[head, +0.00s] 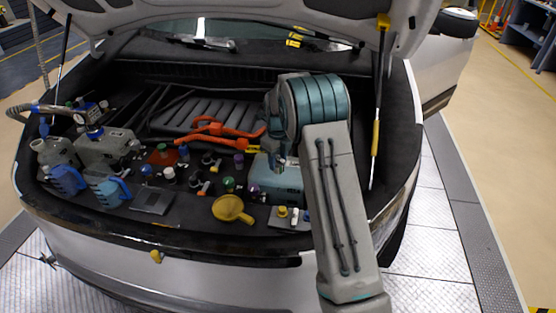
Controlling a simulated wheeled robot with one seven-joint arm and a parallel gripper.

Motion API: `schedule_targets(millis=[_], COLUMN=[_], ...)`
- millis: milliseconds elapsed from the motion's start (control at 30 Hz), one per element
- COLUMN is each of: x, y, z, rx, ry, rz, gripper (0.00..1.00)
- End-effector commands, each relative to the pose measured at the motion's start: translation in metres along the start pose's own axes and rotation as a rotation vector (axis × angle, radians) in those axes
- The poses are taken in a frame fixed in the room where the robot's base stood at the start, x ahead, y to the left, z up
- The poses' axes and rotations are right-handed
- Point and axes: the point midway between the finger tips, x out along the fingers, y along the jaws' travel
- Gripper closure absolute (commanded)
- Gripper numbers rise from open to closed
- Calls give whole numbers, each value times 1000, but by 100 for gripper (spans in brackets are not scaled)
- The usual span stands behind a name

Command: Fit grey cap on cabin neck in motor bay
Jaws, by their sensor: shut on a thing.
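My gripper (279,163) points down at the right side of the open motor bay, above a pale blue-grey tank (283,184). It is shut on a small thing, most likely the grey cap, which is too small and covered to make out. Whether it touches anything below cannot be told. Several necks and caps stand left of the gripper, among them a green one (228,183), a purple one (239,160), a white one (169,173) and a black one (207,158). Which of the necks is the cabin neck cannot be told.
Orange cables (215,128) run behind the caps. A yellow funnel (231,208) lies near the front edge. Blue-fronted containers (68,180) and a gauge device (90,115) stand at the left. The raised hood and a prop strut (376,130) bound the bay at the right.

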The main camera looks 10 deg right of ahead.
Motion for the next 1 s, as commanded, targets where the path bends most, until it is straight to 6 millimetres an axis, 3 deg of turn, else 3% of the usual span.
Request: schedule_targets(millis=[167, 500, 833, 867, 900, 933, 1000], x=[3, 3, 3, 3, 3, 3, 2], y=[2, 3, 2, 2, 2, 2, 2], z=[0, 0, -1, -1, -1, -1, -1], rx=[3, 273, 308, 313, 311, 311, 311], ry=[4, 6, 7, 7, 6, 6, 5], rz=[5, 5, 4, 5, 5, 4, 3], gripper=[78, 78, 78, 56, 44, 36, 36])
